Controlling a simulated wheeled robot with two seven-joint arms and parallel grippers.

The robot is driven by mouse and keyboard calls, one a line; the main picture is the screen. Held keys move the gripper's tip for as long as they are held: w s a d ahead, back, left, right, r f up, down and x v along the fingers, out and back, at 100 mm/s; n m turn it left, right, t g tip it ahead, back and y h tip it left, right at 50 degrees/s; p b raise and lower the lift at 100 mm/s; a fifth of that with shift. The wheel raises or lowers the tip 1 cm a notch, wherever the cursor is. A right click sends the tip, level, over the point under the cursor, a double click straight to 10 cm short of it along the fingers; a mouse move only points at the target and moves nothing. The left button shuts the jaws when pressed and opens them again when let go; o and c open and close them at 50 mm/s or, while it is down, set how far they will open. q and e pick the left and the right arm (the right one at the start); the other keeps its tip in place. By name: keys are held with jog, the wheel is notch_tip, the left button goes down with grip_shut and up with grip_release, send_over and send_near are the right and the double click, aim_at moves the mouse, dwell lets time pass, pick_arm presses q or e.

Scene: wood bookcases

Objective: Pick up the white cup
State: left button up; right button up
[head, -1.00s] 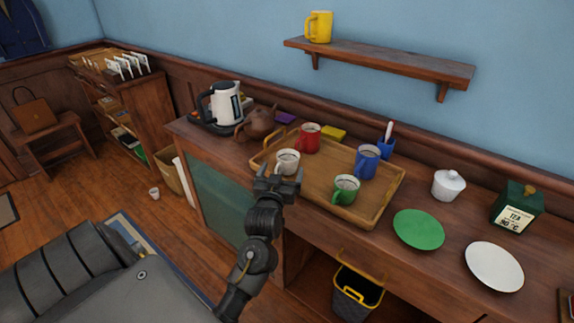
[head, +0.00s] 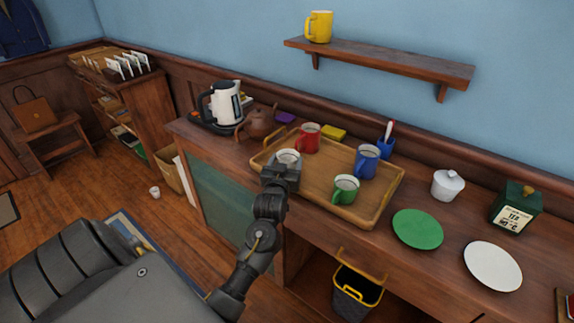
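The white cup (head: 289,157) stands upright on the left end of the wooden tray (head: 320,197), on the counter. Its lower part is hidden behind my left gripper (head: 284,166). The gripper is at the cup's near side, and its fingertips overlap the cup in the head view. I cannot tell whether the fingers touch the cup or how far apart they are. My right gripper is not in view.
The tray also holds a red mug (head: 308,139), a blue mug (head: 367,162) and a green mug (head: 345,189). A brown teapot (head: 257,122) and a kettle (head: 224,105) stand left of it. A green plate (head: 417,229) lies to the right. A small white cup (head: 155,192) is on the floor.

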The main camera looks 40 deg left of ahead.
pick_arm(q)
jog(key=shift+c, duration=1.4)
jog(key=shift+r, duration=0.45)
notch_tip(320, 180, up, 2)
jog(key=shift+r, duration=0.1)
jog(key=s+a+r, duration=0.8)
jog(key=s+r, duration=0.2)
jog(key=s, duration=0.1)
jog(key=shift+s, duration=0.2)
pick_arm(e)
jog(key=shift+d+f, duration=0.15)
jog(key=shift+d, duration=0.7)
